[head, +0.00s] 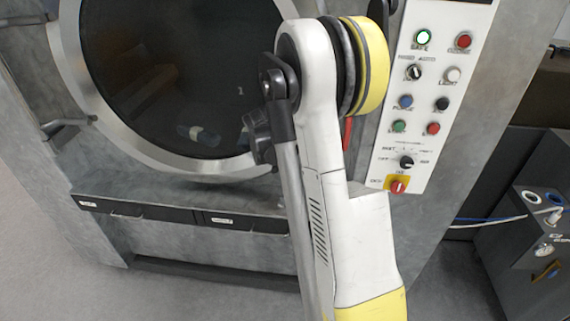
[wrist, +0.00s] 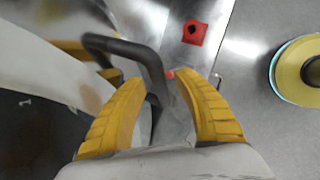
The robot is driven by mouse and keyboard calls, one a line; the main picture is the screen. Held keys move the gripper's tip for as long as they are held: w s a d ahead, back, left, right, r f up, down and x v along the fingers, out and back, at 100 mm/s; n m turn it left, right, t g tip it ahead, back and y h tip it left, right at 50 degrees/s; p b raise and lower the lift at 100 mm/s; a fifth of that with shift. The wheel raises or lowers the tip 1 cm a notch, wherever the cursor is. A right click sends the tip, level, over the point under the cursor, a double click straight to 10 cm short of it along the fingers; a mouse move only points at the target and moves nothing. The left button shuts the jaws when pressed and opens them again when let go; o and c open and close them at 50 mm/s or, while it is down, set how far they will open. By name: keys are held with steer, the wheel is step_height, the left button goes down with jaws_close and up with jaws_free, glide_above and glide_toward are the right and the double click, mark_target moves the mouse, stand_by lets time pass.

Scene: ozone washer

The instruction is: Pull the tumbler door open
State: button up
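The tumbler door is a large round dark window in a pale metal rim (head: 82,88), at the left and middle of the head view. It looks shut against the grey machine front. In the wrist view its pale rim (wrist: 60,70) crosses the left side. A dark bent bar handle (wrist: 125,47) comes down between the two yellow fingers of my gripper (wrist: 165,80). The fingers are apart, one on each side of the handle, with a gap visible at the right finger. I cannot tell whether the left finger touches it. My arm hides the gripper and handle in the head view.
A white control panel (head: 430,100) with several buttons and knobs is right of my arm. A ledge (head: 150,208) runs below the door. A dark grey box (head: 530,215) stands at the right. A red square fitting (wrist: 195,32) is on the metal beyond the handle.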

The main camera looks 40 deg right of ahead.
jaws_close()
stand_by(0.3)
